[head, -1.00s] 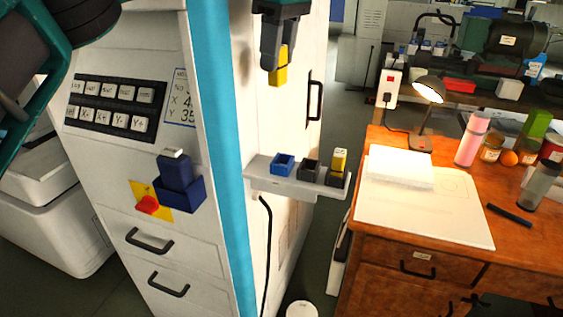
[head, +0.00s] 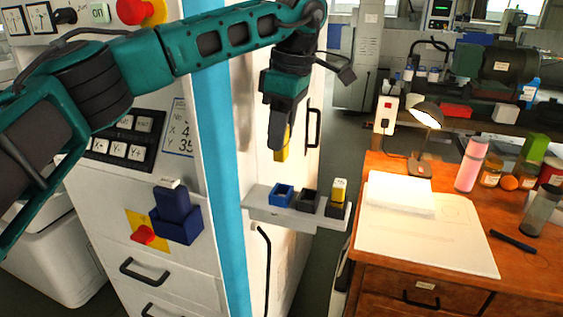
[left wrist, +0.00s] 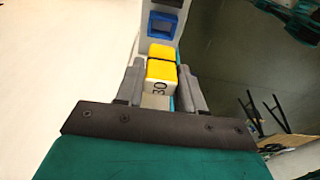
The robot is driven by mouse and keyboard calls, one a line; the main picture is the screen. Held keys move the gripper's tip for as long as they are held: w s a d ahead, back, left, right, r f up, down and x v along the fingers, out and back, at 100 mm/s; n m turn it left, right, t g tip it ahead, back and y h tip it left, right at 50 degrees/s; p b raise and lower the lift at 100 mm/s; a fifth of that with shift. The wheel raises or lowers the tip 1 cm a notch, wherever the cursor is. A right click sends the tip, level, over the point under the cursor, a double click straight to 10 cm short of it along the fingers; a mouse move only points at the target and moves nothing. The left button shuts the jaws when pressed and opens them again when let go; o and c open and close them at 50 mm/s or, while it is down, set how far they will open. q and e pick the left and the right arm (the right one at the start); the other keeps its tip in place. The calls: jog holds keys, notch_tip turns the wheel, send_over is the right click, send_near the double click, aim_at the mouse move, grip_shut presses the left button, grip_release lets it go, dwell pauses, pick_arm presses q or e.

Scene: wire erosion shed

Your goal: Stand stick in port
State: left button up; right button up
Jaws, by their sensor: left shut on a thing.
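My left gripper (head: 278,140) is shut on a yellow stick (head: 284,148) and holds it above the white shelf (head: 262,212) on the machine's side. The stick's lower end hangs clear of the shelf. In the left wrist view a yellow block with a white face marked 30 (left wrist: 159,78) sits between the fingers. On the shelf stand a blue port (head: 282,196), a black port (head: 307,202) and a dark port (head: 337,211) at the right end. A second yellow stick (head: 340,190) stands upright in the dark port. My right gripper is out of view.
A wooden desk (head: 380,285) with a white sheet, lamp (head: 420,165) and several bottles is to the right. A black handle (head: 313,127) is behind the gripper.

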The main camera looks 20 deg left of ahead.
aim_at(282, 162)
pick_arm(q)
jog(key=shift+f, duration=3.2)
jog(key=shift+f, duration=0.55)
jog(key=o, duration=1)
